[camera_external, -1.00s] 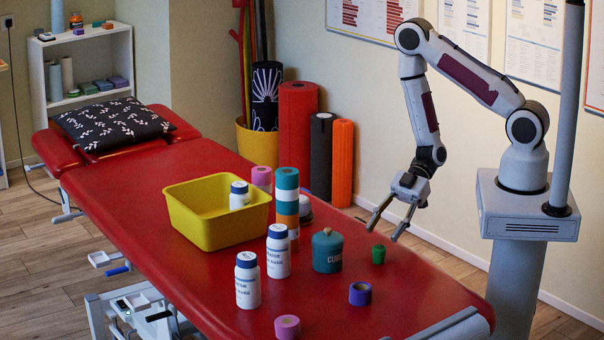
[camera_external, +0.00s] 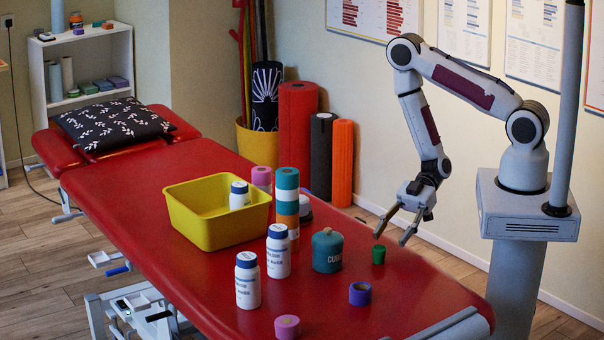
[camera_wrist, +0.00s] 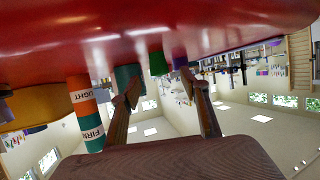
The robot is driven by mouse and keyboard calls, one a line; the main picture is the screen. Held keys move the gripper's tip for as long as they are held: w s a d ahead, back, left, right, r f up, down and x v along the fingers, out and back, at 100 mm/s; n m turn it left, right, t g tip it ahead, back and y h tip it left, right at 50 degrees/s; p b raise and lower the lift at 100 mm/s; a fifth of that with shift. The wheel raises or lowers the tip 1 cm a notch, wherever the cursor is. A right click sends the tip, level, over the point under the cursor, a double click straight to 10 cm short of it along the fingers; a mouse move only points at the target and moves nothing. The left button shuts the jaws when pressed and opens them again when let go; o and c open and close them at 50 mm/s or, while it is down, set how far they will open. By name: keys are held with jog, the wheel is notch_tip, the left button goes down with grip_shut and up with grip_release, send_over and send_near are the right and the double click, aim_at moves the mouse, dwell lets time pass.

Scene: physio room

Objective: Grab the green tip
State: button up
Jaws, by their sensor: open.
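The green tip (camera_external: 378,254), a small dark green piece, stands on the red table right of the teal jar (camera_external: 327,252). It also shows in the upside-down wrist view (camera_wrist: 157,64), near the top centre between the teal jar (camera_wrist: 125,75) and a purple roll (camera_wrist: 180,60). My gripper (camera_external: 390,240) is open and empty. It appears above the table near the tip, a little up and to the right in the external view. In the wrist view its fingers (camera_wrist: 160,82) reach toward the tip from either side of the picture, not touching it.
The purple roll (camera_external: 360,293) lies in front of the tip. White bottles (camera_external: 278,256), stacked rolls (camera_external: 287,180) and a yellow bin (camera_external: 190,220) stand to the left. A pink roll (camera_external: 287,326) is at the front. The table's right part is clear.

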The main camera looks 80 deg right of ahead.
aim_at(383, 245)
jog(key=shift+x, duration=0.95)
jog(key=shift+r+x, duration=0.2)
jog(key=shift+x, duration=2.4)
jog(key=shift+w, duration=0.15)
jog(key=c, duration=1)
